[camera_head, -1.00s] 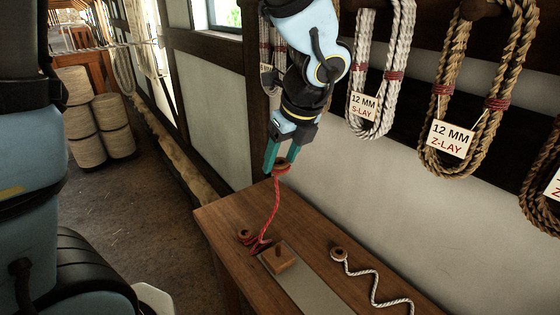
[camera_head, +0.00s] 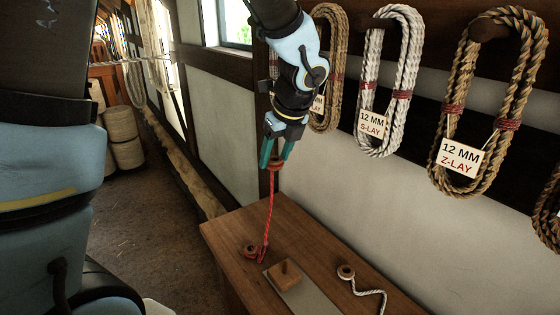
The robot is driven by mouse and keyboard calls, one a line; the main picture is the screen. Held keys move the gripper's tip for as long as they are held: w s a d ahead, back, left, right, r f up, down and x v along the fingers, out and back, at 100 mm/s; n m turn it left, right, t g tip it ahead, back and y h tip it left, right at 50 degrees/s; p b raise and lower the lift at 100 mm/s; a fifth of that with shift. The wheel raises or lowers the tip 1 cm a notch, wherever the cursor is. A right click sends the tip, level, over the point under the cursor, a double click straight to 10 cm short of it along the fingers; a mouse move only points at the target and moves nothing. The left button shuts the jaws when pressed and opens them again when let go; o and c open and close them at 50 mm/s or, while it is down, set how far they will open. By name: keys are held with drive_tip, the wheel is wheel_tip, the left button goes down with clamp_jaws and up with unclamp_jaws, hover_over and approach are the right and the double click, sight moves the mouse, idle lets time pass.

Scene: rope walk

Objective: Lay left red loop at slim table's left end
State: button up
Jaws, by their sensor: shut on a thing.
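My gripper (camera_head: 276,153) is shut on the upper end of a red rope (camera_head: 268,212), at a brownish-red ring-like piece (camera_head: 275,165) between its green fingertips. The rope hangs nearly straight down from there, above the left part of the slim wooden table (camera_head: 236,227). Its lower end bends close to the tabletop, beside a second round reddish-brown piece (camera_head: 250,251) near the table's left edge. Whether the rope's lower end rests on the wood is hard to tell.
A grey plate (camera_head: 312,297) with a wooden block (camera_head: 285,274) lies right of the rope. A white rope (camera_head: 368,292) with a round end piece lies farther right. Tagged rope coils (camera_head: 385,80) hang on the wall. Spools (camera_head: 122,137) stand at back left.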

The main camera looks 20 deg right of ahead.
drive_tip(key=shift+w, duration=0.2)
drive_tip(key=w, duration=0.8)
drive_tip(key=shift+w+d, duration=0.3)
drive_tip(key=shift+w, duration=0.05)
drive_tip(key=shift+w, duration=0.1)
hover_over(258, 217)
drive_tip(key=s, duration=0.1)
drive_tip(key=shift+s+d, duration=0.15)
drive_tip(key=shift+s, duration=0.05)
idle(0.4)
idle(0.3)
drive_tip(key=shift+f+b, duration=8.35)
drive_tip(key=shift+f, duration=7.2)
